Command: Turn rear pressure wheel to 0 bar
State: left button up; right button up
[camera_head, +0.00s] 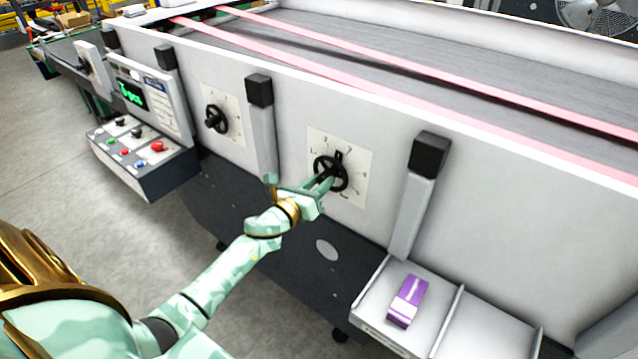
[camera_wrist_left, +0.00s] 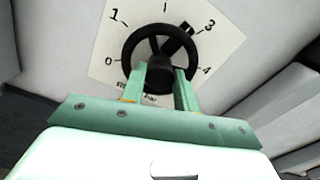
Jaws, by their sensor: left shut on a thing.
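A black pressure wheel (camera_head: 331,173) sits on a white square dial plate on the machine's grey side wall; it also shows in the left wrist view (camera_wrist_left: 130,49). Its dial runs from 0 at lower left round to 4 at right. The black pointer block on the rim stands at upper right, between 2 and 3. The lettering under the dial is partly hidden, so I cannot read which wheel it names. My left gripper (camera_head: 327,182) is shut on this wheel at its lower part; its fingers (camera_wrist_left: 161,76) reach the hub area. My right gripper is not in view.
A second black wheel (camera_head: 216,119) with its own dial is further left. Grey posts with black caps (camera_head: 259,90) (camera_head: 431,155) flank the held wheel. A control panel (camera_head: 143,155) is at left. A purple box (camera_head: 407,300) lies in a tray at lower right.

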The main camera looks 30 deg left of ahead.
pick_arm(q)
jog(key=n, duration=0.3)
jog(key=shift+n, duration=0.4)
jog(key=n, duration=0.3)
jog(key=shift+n+p, duration=0.3)
jog(key=shift+p, duration=0.1)
jog(key=n, duration=0.3)
jog(key=shift+n+p, duration=0.3)
jog(key=shift+p, duration=0.1)
jog(key=n+p, duration=0.1)
jog(key=n, duration=0.2)
jog(key=shift+n, duration=0.4)
jog(key=n+p, duration=0.2)
jog(key=n, duration=0.4)
jog(key=shift+f+n+p, duration=0.15)
jog(key=shift+n+p, duration=0.9)
jog(key=shift+n, duration=2.25)
jog(key=o, duration=1)
jog(key=shift+c, duration=0.2)
